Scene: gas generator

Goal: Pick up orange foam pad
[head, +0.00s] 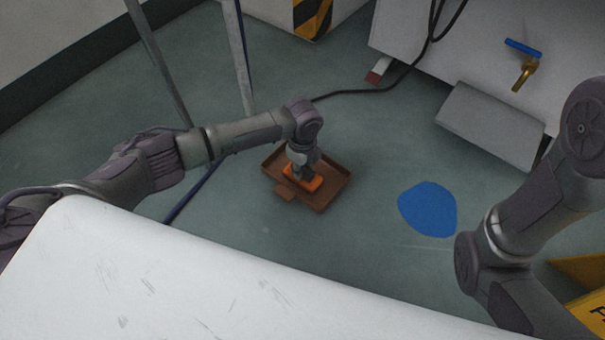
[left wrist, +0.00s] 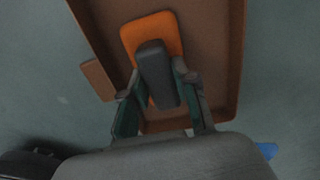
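The orange foam pad (head: 314,183) lies in a shallow brown tray on the floor in the head view. The left wrist view shows the pad (left wrist: 142,30) with a dark grey block-like handle (left wrist: 157,75) on it. My left gripper (head: 303,168) points down over the pad and hides part of it. In the left wrist view, its fingers (left wrist: 157,72) are apart, one on each side of the handle, with narrow gaps beside it. Contact at the fingertips is hard to make out. My right arm shows at the right of the head view, but its gripper is out of frame.
The brown tray (head: 330,196) has a raised rim around the pad. A blue patch (head: 427,209) lies on the floor to its right. A white cabinet with a brass tap (head: 524,73) stands behind. A black cable (head: 372,91) and a yellow object (head: 582,268) are also on the floor.

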